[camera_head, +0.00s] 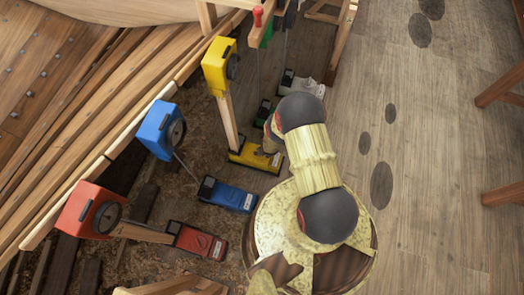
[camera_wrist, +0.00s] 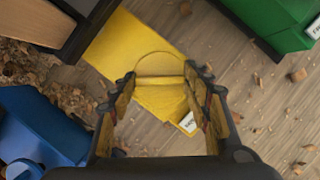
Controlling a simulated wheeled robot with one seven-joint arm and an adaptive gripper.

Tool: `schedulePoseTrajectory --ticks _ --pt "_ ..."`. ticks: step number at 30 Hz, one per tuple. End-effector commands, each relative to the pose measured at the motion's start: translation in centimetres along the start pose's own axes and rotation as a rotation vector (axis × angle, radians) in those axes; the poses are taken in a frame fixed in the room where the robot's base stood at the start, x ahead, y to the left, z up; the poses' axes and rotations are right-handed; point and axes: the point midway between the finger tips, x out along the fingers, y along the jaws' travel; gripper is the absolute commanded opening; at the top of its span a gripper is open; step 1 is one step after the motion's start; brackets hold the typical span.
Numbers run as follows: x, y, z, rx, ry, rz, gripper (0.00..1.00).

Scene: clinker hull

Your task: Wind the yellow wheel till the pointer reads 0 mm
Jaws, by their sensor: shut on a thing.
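The yellow unit has an upper box (camera_head: 219,66) with a dark round dial (camera_head: 233,67) on its side, joined by a wooden post to a yellow base (camera_head: 250,155) on the floor. In the wrist view the yellow base (camera_wrist: 115,45) carries a rounded yellow wheel (camera_wrist: 158,66). My gripper (camera_wrist: 162,82) is shut on the yellow wheel, with one finger on each side of it. In the head view my arm covers part of the base and hides the wheel. The pointer and its reading are too small to make out.
A blue unit (camera_head: 159,129) and a red unit (camera_head: 90,210) stand nearer on the left. A green base (camera_wrist: 285,22) is close on the right in the wrist view, a blue base (camera_wrist: 38,130) at lower left. Planking lines the left; the right-hand floor (camera_head: 440,110) is mostly clear.

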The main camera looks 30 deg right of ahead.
Motion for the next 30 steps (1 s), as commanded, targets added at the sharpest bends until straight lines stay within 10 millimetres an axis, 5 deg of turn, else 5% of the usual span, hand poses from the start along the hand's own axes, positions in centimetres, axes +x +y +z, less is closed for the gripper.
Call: schedulePoseTrajectory --ticks 2,3,12,30 --pt "0.0 0.0 -0.1 0.0 0.0 0.0 0.23" --pt "0.0 0.0 -0.1 0.0 0.0 0.0 0.5" --pt "0.0 0.0 0.0 -0.001 0.0 0.0 0.67" --pt "-1.8 0.0 0.2 -0.001 -0.001 0.0 0.67"
